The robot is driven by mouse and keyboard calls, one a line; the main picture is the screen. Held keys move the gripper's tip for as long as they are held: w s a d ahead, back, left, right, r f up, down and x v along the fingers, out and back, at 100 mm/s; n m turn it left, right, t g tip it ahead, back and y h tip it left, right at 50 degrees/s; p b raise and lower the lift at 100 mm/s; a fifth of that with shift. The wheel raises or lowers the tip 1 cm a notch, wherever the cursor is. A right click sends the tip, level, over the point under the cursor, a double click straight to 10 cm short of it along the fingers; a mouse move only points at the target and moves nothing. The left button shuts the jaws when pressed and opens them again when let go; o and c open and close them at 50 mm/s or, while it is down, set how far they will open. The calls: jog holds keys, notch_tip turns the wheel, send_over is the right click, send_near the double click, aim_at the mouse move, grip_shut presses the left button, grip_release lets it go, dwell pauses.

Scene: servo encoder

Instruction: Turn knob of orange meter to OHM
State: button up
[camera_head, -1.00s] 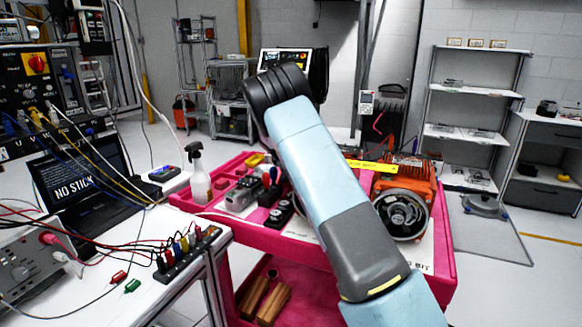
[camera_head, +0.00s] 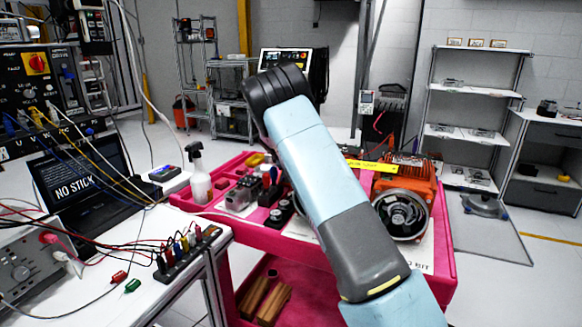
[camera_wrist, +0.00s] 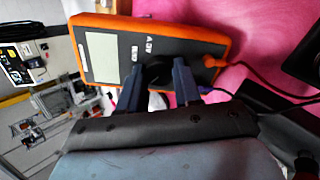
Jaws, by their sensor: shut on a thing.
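The orange meter (camera_wrist: 115,58) lies at the top of the wrist view, with an orange rim, a dark face and a pale display (camera_wrist: 102,57) on its left part. Its black round knob (camera_wrist: 158,76) sits to the right of the display. My gripper (camera_wrist: 159,74) is shut on the knob, one dark blue finger on each side. The fingers hide part of the knob, so I cannot tell its setting. The markings are too small and turned to read. In the head view my arm hides the gripper, and I cannot make out the meter.
An orange lead (camera_wrist: 265,84) and a dark lead (camera_wrist: 218,89) run off the meter's right side. The pink cart (camera_head: 320,246) carries a spray bottle (camera_head: 200,178) and an orange motor (camera_head: 410,185). A white bench (camera_head: 165,290) with leads stands at left.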

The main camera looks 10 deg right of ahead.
jog(key=shift+s+f, duration=0.1)
jog(key=shift+f, duration=0.05)
jog(key=o, duration=1)
jog(key=shift+o, duration=0.2)
jog(key=v, duration=1.3)
jog(key=shift+a+r, duration=0.15)
jog(key=shift+r, duration=0.1)
